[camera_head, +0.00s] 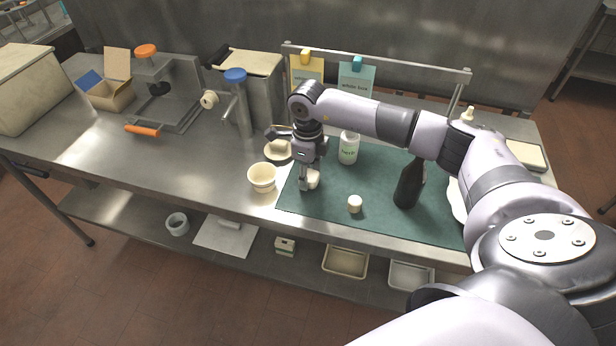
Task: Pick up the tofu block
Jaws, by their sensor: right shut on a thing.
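The tofu block (314,180) appears to be the small white piece at the fingers of my right gripper (308,183), near the left edge of the green mat (330,208). My right gripper points down and is shut on it. The fingers hide part of the block, and I cannot tell whether it touches the mat or is slightly above it. My left gripper is not in view.
A cream bowl (262,178) stands just left of the gripper. A white jar (348,148), a small white cylinder (355,204) and a dark bottle (408,185) stand on the mat to the right. A blue-topped metal device (238,105) stands behind left.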

